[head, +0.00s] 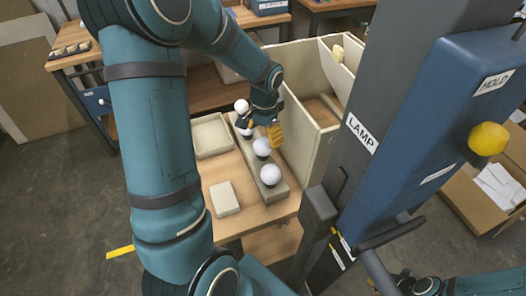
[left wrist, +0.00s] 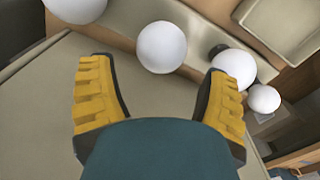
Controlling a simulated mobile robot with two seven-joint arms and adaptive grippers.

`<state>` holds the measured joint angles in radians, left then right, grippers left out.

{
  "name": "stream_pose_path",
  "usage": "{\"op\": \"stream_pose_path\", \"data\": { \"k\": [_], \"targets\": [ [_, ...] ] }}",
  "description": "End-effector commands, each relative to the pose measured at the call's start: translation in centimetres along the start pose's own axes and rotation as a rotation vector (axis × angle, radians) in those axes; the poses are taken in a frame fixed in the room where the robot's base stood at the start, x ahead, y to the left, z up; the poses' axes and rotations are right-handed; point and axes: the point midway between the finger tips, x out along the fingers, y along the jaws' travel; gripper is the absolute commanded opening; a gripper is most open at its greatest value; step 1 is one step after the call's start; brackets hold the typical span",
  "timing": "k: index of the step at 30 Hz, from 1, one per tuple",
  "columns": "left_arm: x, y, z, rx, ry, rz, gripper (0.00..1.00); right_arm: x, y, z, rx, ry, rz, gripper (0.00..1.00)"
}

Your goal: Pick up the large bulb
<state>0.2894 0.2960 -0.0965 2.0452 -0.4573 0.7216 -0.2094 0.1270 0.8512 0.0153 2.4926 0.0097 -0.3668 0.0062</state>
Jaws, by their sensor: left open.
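Several round white bulbs stand in a row on a long grey holder (head: 283,190) on the wooden table. In the head view they are a front bulb (head: 270,174), a second bulb (head: 262,147), a third bulb partly hidden by my gripper, and a back bulb (head: 242,105). Which is the large one is hard to tell. My left gripper (head: 261,127), with yellow fingers, is open and empty over the row. In the left wrist view one bulb (left wrist: 162,47) shows between and beyond the fingertips; a smaller-looking bulb (left wrist: 264,98) is at right.
A tall cream bin (head: 303,107) stands close to the right of the row. A shallow cream tray (head: 211,136) and a small pale block (head: 224,199) lie to its left. Bare tabletop shows around the block.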

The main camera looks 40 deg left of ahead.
Motion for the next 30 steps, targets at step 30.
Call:
{"op": "stream_pose_path", "data": {
  "k": [30],
  "targets": [
    [7.3,-0.1,-0.2,0.000,0.001,0.000,0.56,1.1,0.4,0.6,-0.004,-0.012,-0.001,0.00]
  ]
}}
